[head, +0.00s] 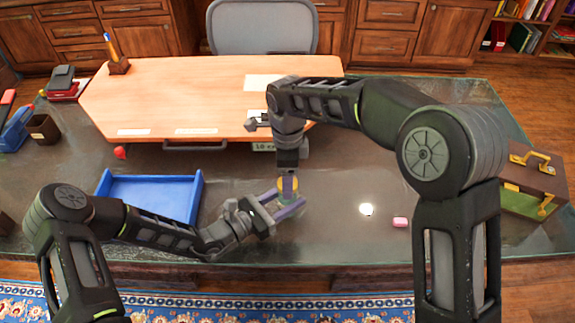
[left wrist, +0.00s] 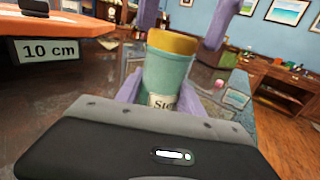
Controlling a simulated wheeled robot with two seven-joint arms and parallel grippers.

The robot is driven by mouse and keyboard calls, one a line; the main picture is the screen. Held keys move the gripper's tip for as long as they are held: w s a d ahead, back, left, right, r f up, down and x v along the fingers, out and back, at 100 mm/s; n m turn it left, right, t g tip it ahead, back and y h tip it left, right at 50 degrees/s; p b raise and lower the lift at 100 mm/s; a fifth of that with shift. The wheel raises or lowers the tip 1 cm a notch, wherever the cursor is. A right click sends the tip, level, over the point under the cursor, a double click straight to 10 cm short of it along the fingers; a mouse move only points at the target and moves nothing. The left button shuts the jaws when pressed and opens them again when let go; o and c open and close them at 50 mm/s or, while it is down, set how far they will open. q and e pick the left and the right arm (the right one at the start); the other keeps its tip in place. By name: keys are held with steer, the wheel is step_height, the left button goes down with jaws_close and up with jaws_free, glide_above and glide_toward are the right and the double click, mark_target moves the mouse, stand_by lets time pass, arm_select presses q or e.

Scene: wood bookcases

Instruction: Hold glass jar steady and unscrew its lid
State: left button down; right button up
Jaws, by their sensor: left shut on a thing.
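A glass jar (left wrist: 166,78) with a greenish body, a pale label and a yellow-orange lid (left wrist: 173,42) stands upright. My left gripper (head: 286,205) is shut on the jar body, a finger on each side, above the dark glossy desk. In the head view the lid (head: 287,181) is partly covered by my right gripper (head: 289,188), which points down from above. In the left wrist view the right gripper (left wrist: 182,25) has its purple fingers spread apart around lid height, at or just behind the lid. Contact with the lid cannot be made out.
A blue tray (head: 153,197) lies left of the jar. A wooden board (head: 200,95) with a "10 cm" sign (left wrist: 48,50) is behind. A pink block (head: 400,222) and a briefcase (head: 535,175) are to the right. The desk between jar and pink block is mostly clear.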

steer(key=shift+f, duration=0.75)
steer(key=shift+c, duration=0.6)
